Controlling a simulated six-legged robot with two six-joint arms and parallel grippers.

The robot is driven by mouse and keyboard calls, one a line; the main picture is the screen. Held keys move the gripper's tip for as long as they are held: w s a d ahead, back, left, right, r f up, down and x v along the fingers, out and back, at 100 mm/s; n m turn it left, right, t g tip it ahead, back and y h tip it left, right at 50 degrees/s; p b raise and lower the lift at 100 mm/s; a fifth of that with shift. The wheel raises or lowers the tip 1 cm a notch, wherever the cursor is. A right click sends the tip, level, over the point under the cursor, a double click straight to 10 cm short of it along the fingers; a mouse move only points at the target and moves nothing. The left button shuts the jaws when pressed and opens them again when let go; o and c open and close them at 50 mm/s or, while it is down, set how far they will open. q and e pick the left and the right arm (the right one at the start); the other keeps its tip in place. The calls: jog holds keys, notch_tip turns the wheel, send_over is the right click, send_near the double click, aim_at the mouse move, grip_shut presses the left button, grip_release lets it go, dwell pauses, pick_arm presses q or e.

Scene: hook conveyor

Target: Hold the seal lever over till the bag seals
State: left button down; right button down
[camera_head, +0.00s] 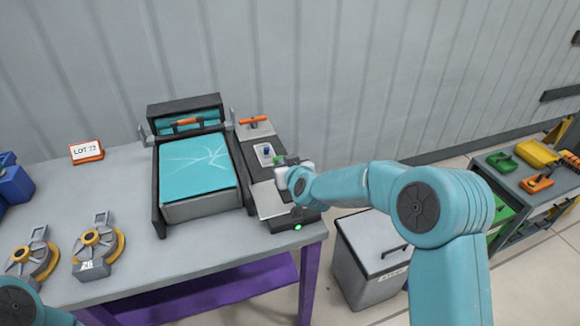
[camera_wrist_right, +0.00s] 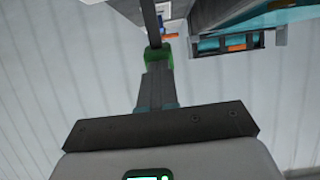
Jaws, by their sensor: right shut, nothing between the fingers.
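A bag sealer holds a flat teal bag (camera_head: 198,165) with pale crease lines, and an orange bar (camera_head: 187,121) lies across its back. To its right is a dark panel (camera_head: 245,152) with an orange-handled lever (camera_head: 253,120) at its far end and a blue knob (camera_head: 267,150) nearer. I cannot tell for certain which handle is the seal lever. My right gripper (camera_head: 281,161) is over the panel, just right of the knob, shut and empty. Its green tips (camera_wrist_right: 158,57) show closed together in the right wrist view. My left gripper is out of view.
A green light (camera_head: 298,227) glows on the panel's front. A lidded grey bin (camera_head: 370,260) stands right of the table; a rack (camera_head: 535,180) is farther right.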

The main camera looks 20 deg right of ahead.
jog(key=shift+w+f, duration=0.1)
jog(key=shift+w, duration=0.5)
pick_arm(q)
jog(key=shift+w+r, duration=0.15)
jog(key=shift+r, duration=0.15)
pick_arm(e)
jog(key=shift+w+r, duration=0.1)
jog(key=shift+r, duration=0.15)
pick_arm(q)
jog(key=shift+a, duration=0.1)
pick_arm(e)
jog(key=shift+d, duration=0.1)
dwell(1.3)
